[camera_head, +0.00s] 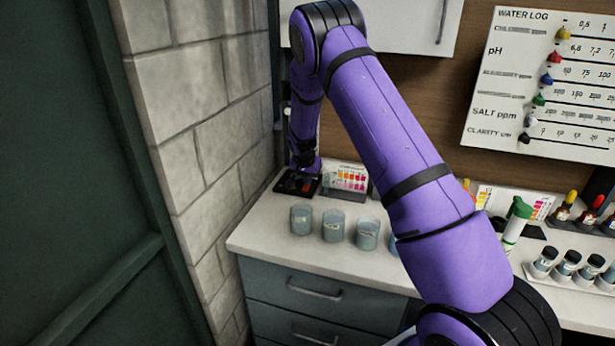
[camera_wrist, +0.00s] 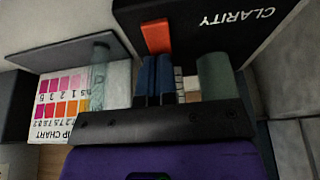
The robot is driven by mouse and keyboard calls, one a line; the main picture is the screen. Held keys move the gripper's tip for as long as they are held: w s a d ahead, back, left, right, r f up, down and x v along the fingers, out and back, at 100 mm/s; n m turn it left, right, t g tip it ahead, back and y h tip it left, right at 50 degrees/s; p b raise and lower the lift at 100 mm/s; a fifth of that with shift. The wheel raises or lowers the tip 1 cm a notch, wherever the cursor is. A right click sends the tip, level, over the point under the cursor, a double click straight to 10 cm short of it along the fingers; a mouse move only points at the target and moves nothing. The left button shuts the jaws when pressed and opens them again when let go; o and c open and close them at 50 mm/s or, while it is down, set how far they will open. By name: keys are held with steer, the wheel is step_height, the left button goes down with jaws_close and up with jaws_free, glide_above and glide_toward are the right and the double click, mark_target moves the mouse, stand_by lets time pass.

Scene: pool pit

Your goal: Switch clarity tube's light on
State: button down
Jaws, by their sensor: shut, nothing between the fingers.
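A black base marked CLARITY (camera_wrist: 215,25) fills the top of the wrist view, its lettering upside down. An orange-red switch (camera_wrist: 156,37) sits on it. A grey-green cylinder (camera_wrist: 215,76), which may be the clarity tube, stands beside the fingers on the right and is partly hidden by my gripper's body. My gripper (camera_wrist: 157,60) is shut and empty, its two dark blue fingers side by side just below the switch; I cannot tell whether they touch it. In the head view, my gripper reaches down over the dark base (camera_head: 298,184) in the counter's back corner. No clear glow shows.
A colour chart (camera_head: 345,178) stands right of the base, and several glass cups (camera_head: 335,226) stand in front. A stone wall (camera_head: 205,130) is close on the left. A wall cabinet (camera_head: 405,25) hangs above. Bottles (camera_head: 567,263) stand farther right on the counter.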

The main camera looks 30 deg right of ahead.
steer(key=shift+d+f, duration=0.1)
steer(key=shift+w+d+f+g+y, duration=0.1)
steer(key=shift+d+f+g+y, duration=0.05)
steer(key=shift+f+g+y, duration=0.2)
steer(key=shift+s+a+f, duration=0.1)
steer(key=shift+s+a, duration=0.1)
steer(key=shift+a, duration=0.1)
steer(key=shift+s+a, duration=0.45)
